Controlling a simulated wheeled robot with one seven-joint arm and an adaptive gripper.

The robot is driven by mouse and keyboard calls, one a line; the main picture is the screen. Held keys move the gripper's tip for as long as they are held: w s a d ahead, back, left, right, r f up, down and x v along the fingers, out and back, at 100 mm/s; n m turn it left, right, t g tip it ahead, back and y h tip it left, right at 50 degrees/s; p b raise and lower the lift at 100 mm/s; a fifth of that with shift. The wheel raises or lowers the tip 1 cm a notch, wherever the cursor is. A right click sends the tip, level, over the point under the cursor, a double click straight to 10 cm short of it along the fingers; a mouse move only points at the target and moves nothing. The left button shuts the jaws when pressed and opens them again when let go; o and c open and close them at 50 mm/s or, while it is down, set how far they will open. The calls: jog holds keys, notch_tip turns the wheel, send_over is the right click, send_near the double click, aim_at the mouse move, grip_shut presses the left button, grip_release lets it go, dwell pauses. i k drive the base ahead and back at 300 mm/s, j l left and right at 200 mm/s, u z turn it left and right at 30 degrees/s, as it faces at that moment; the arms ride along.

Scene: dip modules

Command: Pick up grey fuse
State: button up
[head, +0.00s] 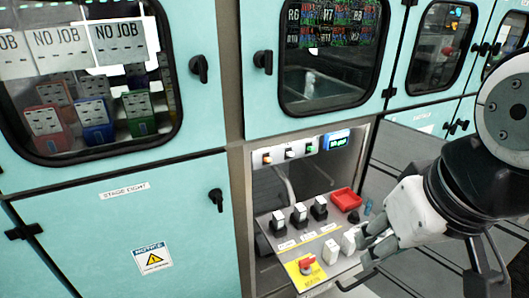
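A sloped control shelf (283,258) juts from an open bay. Three small blocks with pale tops and dark bodies stand in a row on it: a left one (279,220), a middle one (300,213) and a right one (319,207). Two pale grey-white blocks, one in front (331,252) and one behind (349,240), stand nearer my gripper. I cannot tell which of these is the grey fuse. My gripper (369,244) is at the shelf's right side, close to the pale blocks. Its fingertips are small and overlap the background, so their opening is unclear.
A red knob (307,264) on a yellow plate is at the front. Teal cabinet doors (130,220) with black handles flank the bay. A small lit display (337,140) is above the shelf.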

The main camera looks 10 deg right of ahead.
aim_at(320, 205)
jog(key=u, duration=0.1)
jog(key=i, duration=0.3)
jog(key=z, duration=0.4)
jog(key=j+z, duration=0.1)
jog(key=j, duration=0.2)
jog(key=k, duration=0.45)
jog(key=i+j+z, duration=0.2)
jog(key=z, duration=0.15)
jog(key=i+j+z, duration=0.1)
jog(key=j+z, duration=0.3)
